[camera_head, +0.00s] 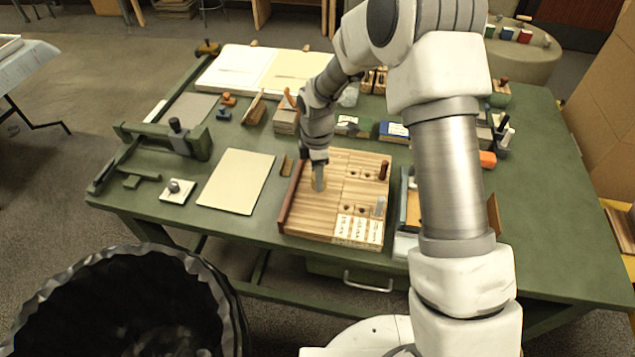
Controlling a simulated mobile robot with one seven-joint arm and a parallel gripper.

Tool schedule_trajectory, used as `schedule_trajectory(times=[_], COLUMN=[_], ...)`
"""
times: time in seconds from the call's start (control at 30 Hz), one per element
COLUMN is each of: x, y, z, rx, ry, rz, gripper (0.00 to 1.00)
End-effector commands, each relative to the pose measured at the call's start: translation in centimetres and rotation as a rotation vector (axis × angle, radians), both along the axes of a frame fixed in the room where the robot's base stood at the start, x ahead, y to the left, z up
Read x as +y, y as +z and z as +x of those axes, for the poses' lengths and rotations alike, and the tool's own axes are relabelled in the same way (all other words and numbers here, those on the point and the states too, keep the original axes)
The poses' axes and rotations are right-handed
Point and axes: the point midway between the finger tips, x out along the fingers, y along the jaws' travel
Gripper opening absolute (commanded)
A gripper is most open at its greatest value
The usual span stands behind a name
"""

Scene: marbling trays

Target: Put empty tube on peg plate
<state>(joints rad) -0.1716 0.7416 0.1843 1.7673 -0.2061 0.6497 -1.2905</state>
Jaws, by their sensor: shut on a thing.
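My gripper (317,162) points down over the left part of a wooden board (325,218). It is shut on a greyish tube (319,178), which hangs upright between the fingers. The tube's lower end is at or just above a round spot in the board; I cannot tell if it touches. A dark brown tube (383,171) and a pale grey tube (380,206) stand upright on the board's right side. A small white plate (168,197) with a short grey peg (174,186) lies at the table's left front; it looks like the peg plate, with nothing on the peg.
A cream sheet (236,181) lies flat between the white plate and the board. A green clamp-like frame (165,138) stands behind the plate. Blocks and small tools crowd the table's back. A black bin (120,300) stands on the floor in front.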

Motion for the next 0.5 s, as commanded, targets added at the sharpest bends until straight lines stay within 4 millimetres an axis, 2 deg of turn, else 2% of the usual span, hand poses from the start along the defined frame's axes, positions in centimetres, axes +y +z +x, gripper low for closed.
schedule_trajectory(times=[0.17,0.5], x=[-0.1,-0.1], y=[-2.7,-3.2], z=[-0.1,0.0], rx=[0.004,0.001], ry=[0.000,0.000], rz=[-0.002,0.000], gripper=[0.00,0.00])
